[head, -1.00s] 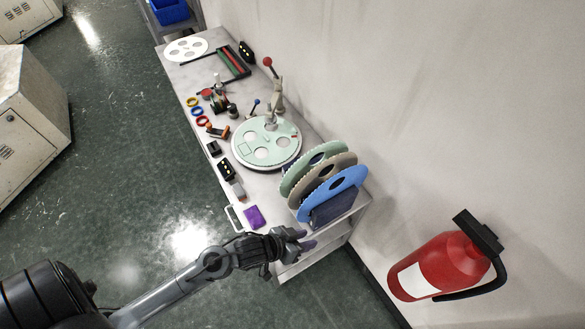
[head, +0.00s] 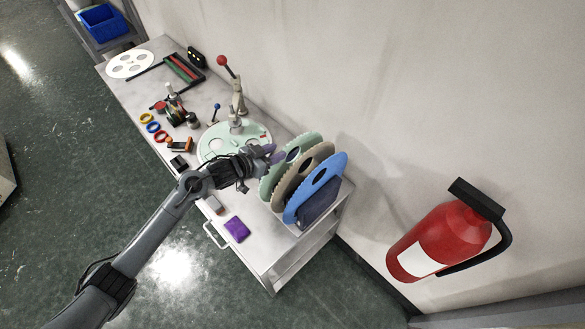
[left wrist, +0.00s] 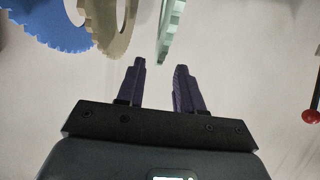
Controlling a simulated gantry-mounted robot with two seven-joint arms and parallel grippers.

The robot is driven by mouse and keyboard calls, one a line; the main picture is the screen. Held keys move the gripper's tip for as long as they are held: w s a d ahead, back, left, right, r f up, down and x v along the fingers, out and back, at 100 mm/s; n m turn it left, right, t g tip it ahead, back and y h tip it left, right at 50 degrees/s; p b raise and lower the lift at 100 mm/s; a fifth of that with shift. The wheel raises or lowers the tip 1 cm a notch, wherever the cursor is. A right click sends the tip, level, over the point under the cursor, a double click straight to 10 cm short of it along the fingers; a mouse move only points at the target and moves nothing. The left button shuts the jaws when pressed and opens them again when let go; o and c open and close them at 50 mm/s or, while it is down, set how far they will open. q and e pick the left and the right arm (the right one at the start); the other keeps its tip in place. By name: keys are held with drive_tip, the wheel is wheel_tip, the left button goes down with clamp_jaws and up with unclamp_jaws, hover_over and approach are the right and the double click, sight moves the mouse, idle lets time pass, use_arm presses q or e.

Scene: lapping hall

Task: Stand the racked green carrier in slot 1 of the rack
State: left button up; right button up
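The green carrier (head: 272,181), a thin toothed disc with holes, stands on edge in the rack (head: 318,208), farthest from the wall-side end where the blue carrier (head: 330,176) stands. A tan carrier (head: 290,187) stands between them. My left gripper (head: 272,153) is beside the green carrier's outer face. In the left wrist view my fingers (left wrist: 160,72) are apart with nothing between them. The green carrier's edge (left wrist: 171,30) lies just ahead, roughly in line with the gap. The slot numbers and the rack's base are hidden. My right gripper is not in view.
A round pale green plate (head: 215,140) with holes lies behind my wrist. A purple block (head: 237,229) sits near the bench's front edge. A red-knobbed lever (head: 222,61) rises behind the plate. A red extinguisher (head: 440,245) is at the right by the wall.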

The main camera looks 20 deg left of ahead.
sight(287, 147)
use_arm(q)
drive_tip(key=shift+r+p+x, duration=0.2)
drive_tip(key=shift+p+x, duration=0.35)
drive_tip(key=shift+x, duration=1.65)
drive_tip(key=shift+w+d+f, duration=0.3)
drive_tip(key=shift+w+f, duration=0.05)
drive_tip(key=shift+w, duration=0.25)
drive_tip(key=shift+c, duration=0.4)
clamp_jaws()
drive_tip(key=shift+r, duration=0.15)
